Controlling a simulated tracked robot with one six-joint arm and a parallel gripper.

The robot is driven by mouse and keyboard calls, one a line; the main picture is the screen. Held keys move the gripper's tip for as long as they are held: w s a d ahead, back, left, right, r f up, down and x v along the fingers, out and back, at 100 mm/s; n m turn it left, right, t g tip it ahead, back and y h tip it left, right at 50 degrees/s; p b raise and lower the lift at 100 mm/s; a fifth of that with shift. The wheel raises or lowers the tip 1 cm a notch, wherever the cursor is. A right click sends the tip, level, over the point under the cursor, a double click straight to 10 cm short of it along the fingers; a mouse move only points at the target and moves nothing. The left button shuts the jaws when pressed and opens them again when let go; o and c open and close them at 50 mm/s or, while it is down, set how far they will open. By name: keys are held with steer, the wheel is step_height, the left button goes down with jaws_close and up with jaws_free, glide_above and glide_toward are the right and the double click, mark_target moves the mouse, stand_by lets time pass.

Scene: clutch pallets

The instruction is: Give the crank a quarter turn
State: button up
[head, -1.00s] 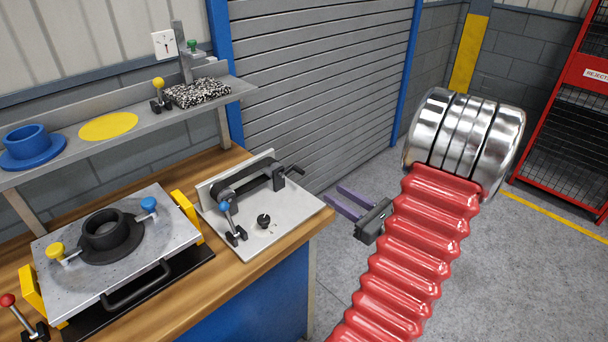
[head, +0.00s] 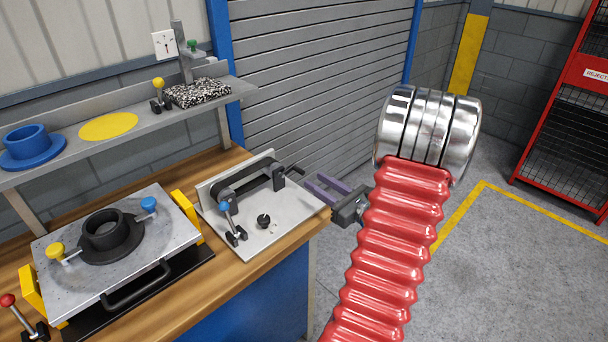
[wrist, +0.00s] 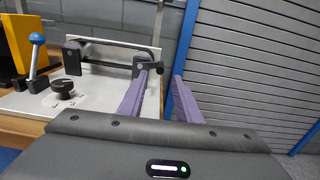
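The crank (head: 291,170) is a small black arm with a handle at the right end of a black belt unit on a light grey plate (head: 290,222). It also shows in the wrist view (wrist: 148,65), close to the tip of the left finger, which partly overlaps it. My gripper (head: 314,181) has two purple fingers, spread apart with nothing between them, and sits just right of the crank. In the wrist view my gripper (wrist: 161,74) is open too. I cannot tell whether a finger touches the crank.
A blue-handled clamp (head: 231,222) and a black knob (head: 263,221) stand on the plate. A fixture with a black ring (head: 105,232) lies left on the wooden bench (head: 190,290). A grey shutter (head: 320,70) stands behind. Floor right of the bench is free.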

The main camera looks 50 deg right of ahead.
mark_target(304, 172)
steer(key=w, duration=0.6)
steer(key=shift+w+d, duration=0.2)
steer(key=shift+d, duration=0.15)
steer(key=shift+c, duration=0.7)
jaws_close()
